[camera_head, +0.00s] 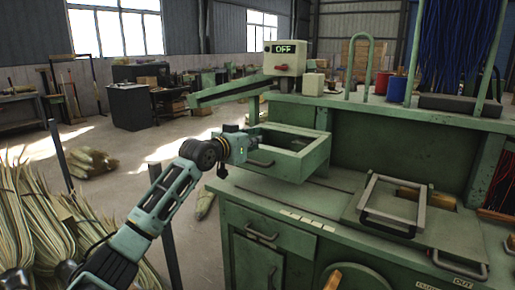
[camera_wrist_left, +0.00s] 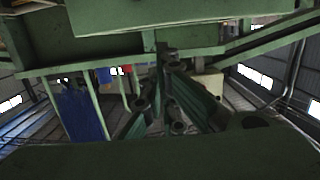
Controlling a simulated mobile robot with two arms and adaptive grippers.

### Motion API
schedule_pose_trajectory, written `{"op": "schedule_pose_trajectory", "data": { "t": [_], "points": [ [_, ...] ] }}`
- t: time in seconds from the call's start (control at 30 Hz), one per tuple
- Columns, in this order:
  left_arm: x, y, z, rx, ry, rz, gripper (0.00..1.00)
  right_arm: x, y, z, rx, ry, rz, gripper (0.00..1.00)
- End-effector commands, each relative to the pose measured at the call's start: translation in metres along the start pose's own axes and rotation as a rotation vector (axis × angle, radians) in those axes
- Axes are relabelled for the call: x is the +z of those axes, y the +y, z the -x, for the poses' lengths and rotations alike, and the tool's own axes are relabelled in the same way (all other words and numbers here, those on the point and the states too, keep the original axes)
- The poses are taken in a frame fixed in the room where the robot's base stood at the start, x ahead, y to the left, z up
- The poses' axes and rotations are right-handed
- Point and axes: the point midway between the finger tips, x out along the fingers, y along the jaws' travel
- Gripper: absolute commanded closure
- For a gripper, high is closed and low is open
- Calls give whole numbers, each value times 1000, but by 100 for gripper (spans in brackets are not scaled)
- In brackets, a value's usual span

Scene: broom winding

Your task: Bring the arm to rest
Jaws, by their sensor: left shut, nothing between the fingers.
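My left arm (camera_head: 165,200) comes in from the lower left and reaches up to the green machine. Its wrist is beside the left end of the open drawer (camera_head: 290,160). I cannot tell whether the wrist touches the drawer. My right gripper is not in view.
The machine top (camera_head: 300,205) carries a metal frame with a handle (camera_head: 393,207) at the right. A control box (camera_head: 284,58) reads OFF. A sloping green chute (camera_head: 230,91) juts left above the arm. Bundles of straw (camera_head: 30,215) stand at the left.

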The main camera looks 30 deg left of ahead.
Motion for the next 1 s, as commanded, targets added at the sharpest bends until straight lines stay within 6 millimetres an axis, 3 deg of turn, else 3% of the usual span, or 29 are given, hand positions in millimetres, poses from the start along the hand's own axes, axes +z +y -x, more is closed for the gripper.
{"op": "schedule_pose_trajectory", "data": {
  "t": [0.1, 0.27, 0.37, 0.47, 0.57, 0.77, 0.87, 1.0],
  "points": [
    [-14, 0, 2, 0, 0, 0, 100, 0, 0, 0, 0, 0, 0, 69],
    [-20, 0, 3, 0, -1, 0, 100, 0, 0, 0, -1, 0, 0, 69],
    [-19, 1, 3, 1, -4, 0, 100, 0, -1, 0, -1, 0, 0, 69],
    [-4, 10, 0, 11, -28, -10, 100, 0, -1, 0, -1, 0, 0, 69],
    [36, 35, -3, 38, -89, -34, 100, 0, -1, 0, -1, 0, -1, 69],
    [163, 110, 13, 113, -280, -107, 100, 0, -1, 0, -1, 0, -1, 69],
    [227, 146, 36, 147, -378, -137, 100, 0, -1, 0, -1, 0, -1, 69],
    [310, 191, 86, 184, -514, -166, 100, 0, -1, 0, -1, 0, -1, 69]
  ]
}}
